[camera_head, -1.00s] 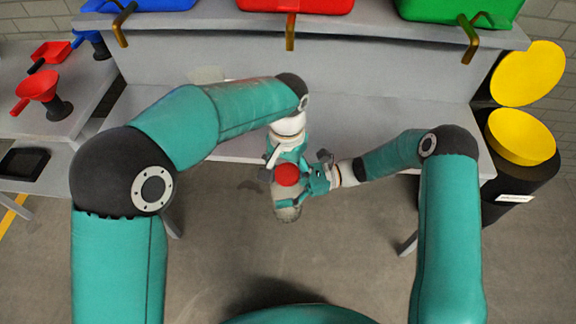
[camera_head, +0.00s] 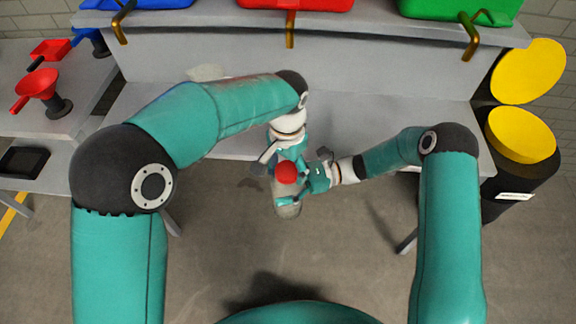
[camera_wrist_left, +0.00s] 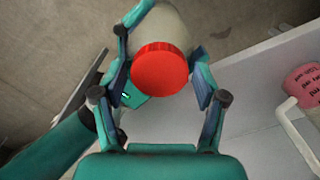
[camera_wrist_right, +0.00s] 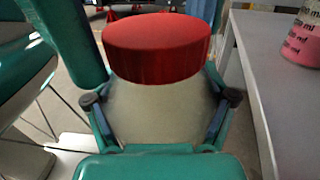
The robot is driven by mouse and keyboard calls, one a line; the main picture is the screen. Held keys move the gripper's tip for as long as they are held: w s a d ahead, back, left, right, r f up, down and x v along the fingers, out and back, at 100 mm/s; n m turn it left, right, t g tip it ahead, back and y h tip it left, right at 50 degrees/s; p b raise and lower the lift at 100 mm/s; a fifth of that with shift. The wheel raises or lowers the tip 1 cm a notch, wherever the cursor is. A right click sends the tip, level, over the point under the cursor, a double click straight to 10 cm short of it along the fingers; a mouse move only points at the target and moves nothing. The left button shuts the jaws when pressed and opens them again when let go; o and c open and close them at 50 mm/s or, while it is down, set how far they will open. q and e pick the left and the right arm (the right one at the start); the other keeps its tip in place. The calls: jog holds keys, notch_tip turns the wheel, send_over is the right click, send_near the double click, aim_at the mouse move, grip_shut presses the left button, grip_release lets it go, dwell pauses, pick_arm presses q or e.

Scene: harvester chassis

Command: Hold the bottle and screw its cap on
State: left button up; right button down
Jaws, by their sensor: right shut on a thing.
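The pale, translucent bottle (camera_head: 287,211) is held off the ground in front of the bench by my right gripper (camera_head: 306,181). That gripper is shut on the bottle's body, below the cap, in the right wrist view (camera_wrist_right: 160,125). The red cap (camera_head: 286,173) sits on top of the bottle, and no gap shows under it in the right wrist view (camera_wrist_right: 157,48). Thread and neck are hidden. My left gripper (camera_wrist_left: 158,88) is open, with its fingers on both sides of the cap (camera_wrist_left: 160,70) and a space beside it.
The grey bench (camera_head: 350,115) stands behind the bottle, with blue, red (camera_head: 295,3) and green bins on its upper shelf. Black drums with yellow lids (camera_head: 520,135) stand at right.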

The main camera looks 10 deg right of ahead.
pick_arm(q)
jog(key=shift+o, duration=0.4)
jog(key=shift+r, duration=0.1)
jog(key=shift+r, duration=0.35)
notch_tip(320, 180, up, 11)
dwell(0.4)
